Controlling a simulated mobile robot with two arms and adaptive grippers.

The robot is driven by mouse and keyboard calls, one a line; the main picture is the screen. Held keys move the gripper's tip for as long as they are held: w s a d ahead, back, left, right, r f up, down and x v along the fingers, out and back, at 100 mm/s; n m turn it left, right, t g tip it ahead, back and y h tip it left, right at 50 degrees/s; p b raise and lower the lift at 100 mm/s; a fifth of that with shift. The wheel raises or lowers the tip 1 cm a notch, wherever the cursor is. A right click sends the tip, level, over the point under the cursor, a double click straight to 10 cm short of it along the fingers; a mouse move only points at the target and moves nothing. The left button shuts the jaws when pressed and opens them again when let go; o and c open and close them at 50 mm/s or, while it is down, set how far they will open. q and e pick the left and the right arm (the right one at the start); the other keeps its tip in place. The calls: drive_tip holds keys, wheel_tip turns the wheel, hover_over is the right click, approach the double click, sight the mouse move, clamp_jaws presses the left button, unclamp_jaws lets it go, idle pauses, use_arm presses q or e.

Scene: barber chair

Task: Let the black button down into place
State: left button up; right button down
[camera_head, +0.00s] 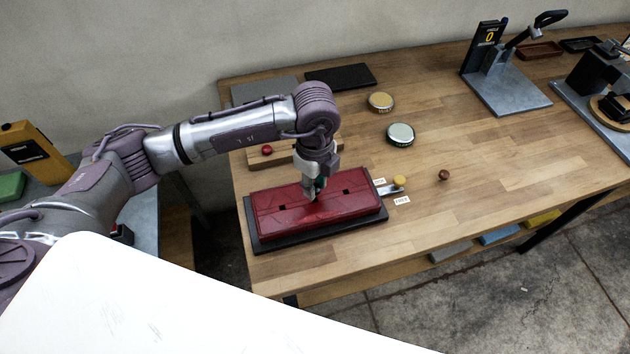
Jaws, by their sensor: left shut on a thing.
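A red tufted pad (365,204) lies on a black base (268,243) near the left front of the wooden table. Two small dark square spots show on its top, left and right of my gripper. My left gripper (315,197) points down over the middle of the pad, with its fingertips at or just above the surface. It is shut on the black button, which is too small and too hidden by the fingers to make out. My right gripper is not in view.
A wooden strip with a red button (267,150) lies behind the pad. Right of the pad are a yellow knob (399,181), small labels and a brown knob (444,175). Two round tins (400,134) stand farther back. The table's right front is clear.

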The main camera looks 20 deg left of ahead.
use_arm(q)
drive_tip(key=shift+f+b, duration=1.15)
drive_tip(key=shift+f, duration=0.45)
drive_tip(key=o, duration=0.9)
drive_tip(key=shift+r, duration=0.15)
wheel_tip(320, 180, up, 12)
drive_tip(key=shift+f, duration=0.1)
drive_tip(key=shift+f, duration=0.1)
